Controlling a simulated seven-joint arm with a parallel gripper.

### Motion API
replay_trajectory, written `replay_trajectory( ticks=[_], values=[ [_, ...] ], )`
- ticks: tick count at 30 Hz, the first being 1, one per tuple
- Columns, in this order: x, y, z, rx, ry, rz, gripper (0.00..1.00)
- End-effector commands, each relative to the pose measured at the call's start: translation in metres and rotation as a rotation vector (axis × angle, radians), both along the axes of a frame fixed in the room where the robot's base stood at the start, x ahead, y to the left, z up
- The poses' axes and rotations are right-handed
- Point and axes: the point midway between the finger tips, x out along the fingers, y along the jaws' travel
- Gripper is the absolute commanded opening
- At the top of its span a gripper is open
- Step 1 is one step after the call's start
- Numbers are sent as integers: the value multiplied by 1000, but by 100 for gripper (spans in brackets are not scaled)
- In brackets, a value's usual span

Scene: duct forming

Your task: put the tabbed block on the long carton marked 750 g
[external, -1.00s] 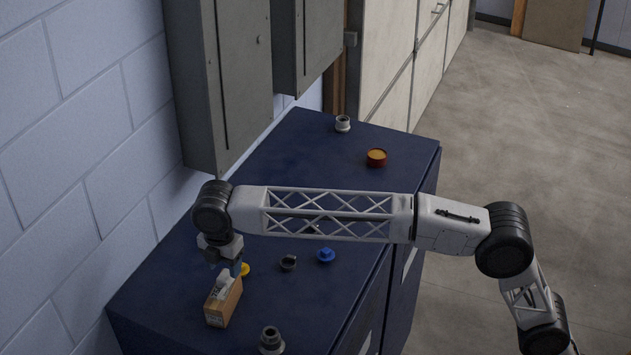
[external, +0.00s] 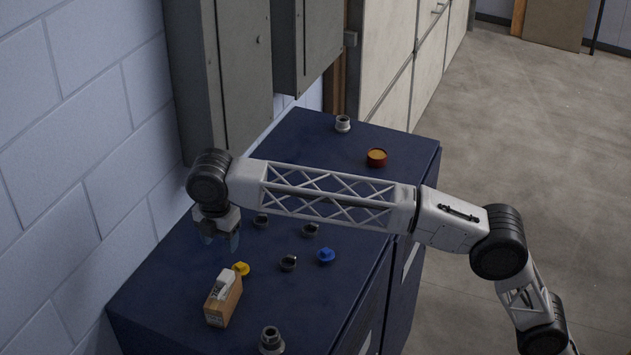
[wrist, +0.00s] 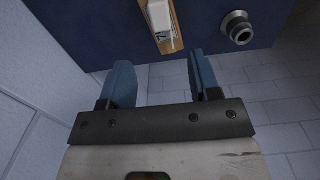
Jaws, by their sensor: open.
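The long carton (external: 222,308) is an orange-brown box on the blue cabinet top, near its front left.
A yellow piece (external: 241,269) sits just behind the carton. An orange-topped round piece (external: 376,157) and a pale fitting (external: 343,123) stand farther back. The wall and grey boxes (external: 222,80) border the left.

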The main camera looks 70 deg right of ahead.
Motion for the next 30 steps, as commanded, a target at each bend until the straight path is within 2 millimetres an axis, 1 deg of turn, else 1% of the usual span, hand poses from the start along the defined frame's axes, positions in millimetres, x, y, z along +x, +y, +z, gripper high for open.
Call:
replay_trajectory(
  ticks=[20, 26, 30],
  values=[
    [-2, -2, 1, 0, -1, -6, 57],
    [-15, -15, 4, 2, -7, -50, 57],
    [-32, -32, 5, 4, -15, -112, 57]
  ],
)
